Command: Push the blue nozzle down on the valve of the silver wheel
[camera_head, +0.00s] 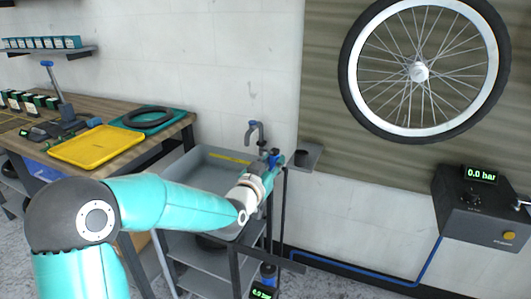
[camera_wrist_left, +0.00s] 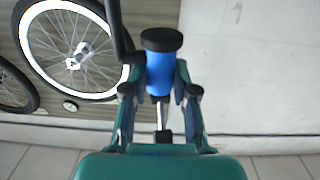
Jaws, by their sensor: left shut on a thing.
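The silver wheel (camera_head: 352,84) with a black tyre hangs on the board at the upper right in the head view. A silver-rimmed wheel (camera_wrist_left: 112,83) also shows at the upper left of the left wrist view. I cannot make out its valve. My left gripper (camera_head: 270,163) is beside the holder on the wall, well left of and below the wheel. In the left wrist view, my left gripper (camera_wrist_left: 158,92) is shut on the blue nozzle (camera_wrist_left: 160,74), a blue cylinder with a black top. The nozzle is apart from the wheel. My right gripper is not in view.
A dark pump box (camera_head: 463,215) with a "0.0 bar" display (camera_head: 481,174) is at the right, with a blue hose (camera_head: 430,262) below. A grey trolley (camera_head: 188,167) stands under my arm. A workbench (camera_head: 90,91) holds a yellow tray (camera_head: 97,147). The wall between gripper and wheel looks clear.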

